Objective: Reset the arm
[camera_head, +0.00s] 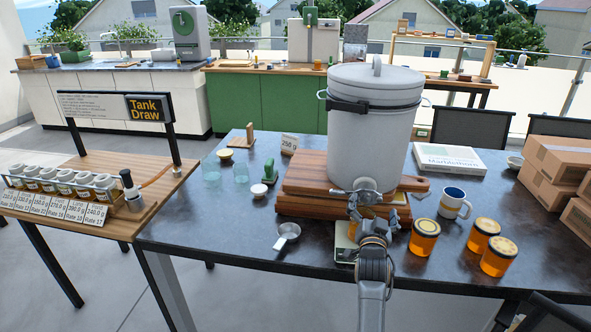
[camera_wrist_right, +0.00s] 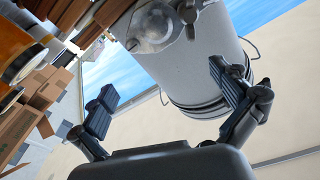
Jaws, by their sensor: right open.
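My right gripper (camera_head: 370,215) is at the front of a large white lidded tank (camera_head: 370,125), just below and around its metal valve (camera_head: 366,184). In the right wrist view its two fingers (camera_wrist_right: 165,95) are spread apart with nothing between them. The tank's wall (camera_wrist_right: 190,65) and the round valve (camera_wrist_right: 155,25) show beyond the fingers there. A small scale (camera_head: 345,238) with a pale top stands under the valve, partly hidden by my gripper and arm. My left gripper is not in the head view.
The tank stands on stacked wooden boards (camera_head: 300,185). Honey jars (camera_head: 424,237), a mug (camera_head: 454,203) and cardboard boxes (camera_head: 560,160) are to the right. A metal scoop (camera_head: 287,236) and glass jars (camera_head: 211,172) are left. The dark table (camera_head: 210,235) has free room at its front left.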

